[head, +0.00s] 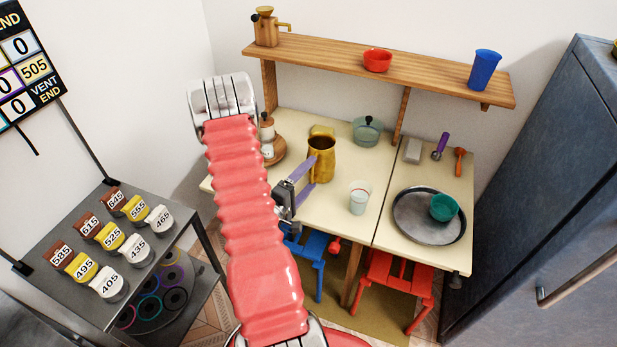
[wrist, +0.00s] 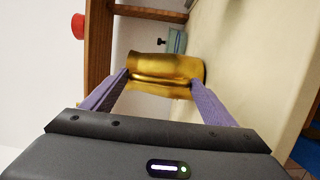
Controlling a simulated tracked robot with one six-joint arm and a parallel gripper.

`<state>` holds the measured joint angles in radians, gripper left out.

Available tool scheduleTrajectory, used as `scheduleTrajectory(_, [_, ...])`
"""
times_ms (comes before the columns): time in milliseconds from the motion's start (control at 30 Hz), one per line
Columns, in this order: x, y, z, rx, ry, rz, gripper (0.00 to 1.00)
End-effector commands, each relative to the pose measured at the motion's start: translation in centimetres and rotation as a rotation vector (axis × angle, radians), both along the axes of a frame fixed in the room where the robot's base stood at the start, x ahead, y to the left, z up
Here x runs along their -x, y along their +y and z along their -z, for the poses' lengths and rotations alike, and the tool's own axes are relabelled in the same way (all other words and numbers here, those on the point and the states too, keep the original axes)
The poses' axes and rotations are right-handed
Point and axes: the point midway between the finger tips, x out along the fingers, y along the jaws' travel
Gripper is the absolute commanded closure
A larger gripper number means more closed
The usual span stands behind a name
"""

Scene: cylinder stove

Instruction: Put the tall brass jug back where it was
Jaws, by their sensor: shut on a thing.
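The tall brass jug (head: 323,158) stands about upright over the cream worktop (head: 333,212), left of the middle. I cannot tell whether its base touches the top. In the wrist view the jug (wrist: 166,68) lies sideways across the picture between the two purple fingers. My gripper (head: 309,181) reaches it from the front left and is shut on its body; the fingers also show in the wrist view (wrist: 160,84). Part of the jug's lower left side is hidden by the gripper in the head view.
A lidded grey-green pot (head: 368,131) stands behind right, a white cup (head: 360,197) in front right. A wooden stand (head: 277,153) with containers is at left.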

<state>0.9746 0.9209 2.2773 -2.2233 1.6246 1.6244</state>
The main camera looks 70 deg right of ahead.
Motion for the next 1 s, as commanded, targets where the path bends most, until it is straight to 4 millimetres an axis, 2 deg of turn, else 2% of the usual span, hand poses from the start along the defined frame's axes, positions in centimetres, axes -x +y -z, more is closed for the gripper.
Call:
scheduleTrajectory(467, [-0.07, -0.04, 0.39, 0.005, -0.002, -0.001, 0.56])
scheduleTrajectory(500, [-0.05, -0.01, 0.48, 0.002, -0.002, -0.001, 0.18])
scheduleTrajectory(733, [-0.05, -0.01, 0.46, 0.001, -0.001, -0.001, 0.02])
scheduleTrajectory(1000, [-0.05, -0.01, 0.42, 0.001, -0.001, -0.001, 0.01])
